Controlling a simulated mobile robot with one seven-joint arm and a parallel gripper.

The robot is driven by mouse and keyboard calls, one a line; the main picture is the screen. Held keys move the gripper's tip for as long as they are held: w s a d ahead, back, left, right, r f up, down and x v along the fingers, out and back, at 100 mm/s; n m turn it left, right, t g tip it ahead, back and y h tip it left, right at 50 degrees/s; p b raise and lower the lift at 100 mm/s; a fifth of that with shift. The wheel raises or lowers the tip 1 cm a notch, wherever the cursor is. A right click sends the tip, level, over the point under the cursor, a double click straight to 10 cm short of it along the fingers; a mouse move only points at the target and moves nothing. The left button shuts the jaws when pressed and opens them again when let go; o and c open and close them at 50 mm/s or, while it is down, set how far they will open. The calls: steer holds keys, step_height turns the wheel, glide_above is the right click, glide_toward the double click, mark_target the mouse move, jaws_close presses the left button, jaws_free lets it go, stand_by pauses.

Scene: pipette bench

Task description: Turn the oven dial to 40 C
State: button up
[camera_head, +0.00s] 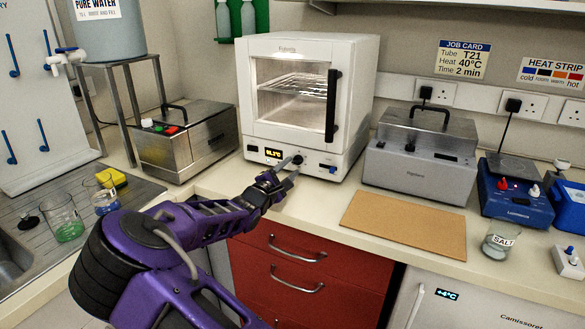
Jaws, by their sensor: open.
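The white oven (352,105) stands on the bench against the back wall, its glass door closed. On its lower front panel are a small lit display (273,153), a black dial (298,159) and a blue switch (328,168). The display digits are too small to read surely. My gripper (293,167) is open and empty, with its fingertips at or just in front of the dial. I cannot tell whether they touch it. The fingers partly cover the panel around the dial, and the dial's pointer mark cannot be made out.
A steel box with colored buttons (188,140) stands left of the oven. A steel bath (421,150) and a blue device (514,191) stand to the right. A brown board (405,225) lies in front. The job card (463,59) reads 40°C. Red drawers (300,270) lie below the bench edge.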

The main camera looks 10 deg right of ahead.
mark_target(297, 161)
steer(key=shift+x, duration=1.2)
jaws_close()
